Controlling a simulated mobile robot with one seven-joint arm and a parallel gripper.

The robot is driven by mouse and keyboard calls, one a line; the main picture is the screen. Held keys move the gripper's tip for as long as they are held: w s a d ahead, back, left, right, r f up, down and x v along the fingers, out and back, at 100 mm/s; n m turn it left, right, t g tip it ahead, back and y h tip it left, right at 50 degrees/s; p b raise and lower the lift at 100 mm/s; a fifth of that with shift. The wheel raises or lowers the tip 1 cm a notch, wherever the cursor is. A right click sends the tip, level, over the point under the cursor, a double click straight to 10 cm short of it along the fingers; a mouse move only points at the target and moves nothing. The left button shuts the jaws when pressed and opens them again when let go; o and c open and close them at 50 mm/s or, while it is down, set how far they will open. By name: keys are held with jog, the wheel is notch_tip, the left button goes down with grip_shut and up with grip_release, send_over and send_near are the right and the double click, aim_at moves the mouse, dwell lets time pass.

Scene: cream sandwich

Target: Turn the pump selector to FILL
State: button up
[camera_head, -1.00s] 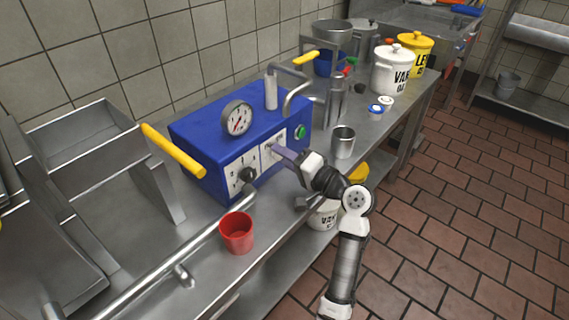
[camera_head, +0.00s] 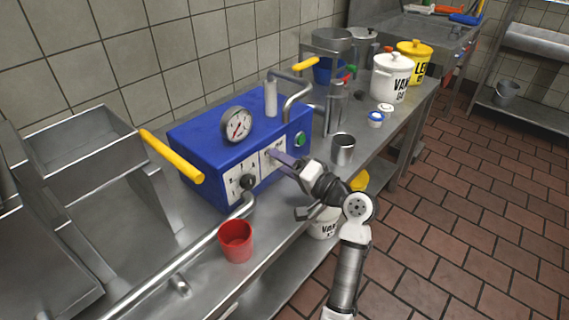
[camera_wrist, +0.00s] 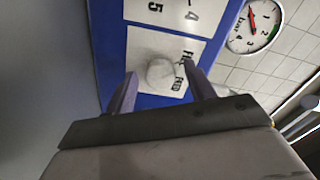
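The pump selector is a round grey knob (camera_wrist: 161,72) on a white plate (camera_wrist: 185,47) on the blue machine (camera_head: 195,140). In the wrist view the plate carries the words FILL and FEED, to the right of the knob. My gripper (camera_wrist: 160,85) is open, with one finger on each side of the knob and a visible gap to it on both sides. I cannot tell how deep the fingertips reach. In the head view my gripper (camera_head: 268,155) points at the plate on the machine's front and covers the knob, so its pointing direction is unclear.
A dial gauge (camera_head: 237,124) tops the machine. A black knob (camera_head: 248,182) sits lower on its front, near a pipe (camera_head: 205,240). A red cup (camera_head: 236,241) and a metal cup (camera_head: 343,149) stand on the counter nearby. A yellow-handled lever (camera_head: 172,157) juts out at the left.

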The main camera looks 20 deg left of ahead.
jog(key=shift+d, duration=0.1)
jog(key=b+v, duration=0.1)
jog(key=v, duration=1.2)
jog(key=shift+d+b, duration=0.3)
jog(key=shift+b, duration=0.05)
jog(key=shift+s, duration=0.1)
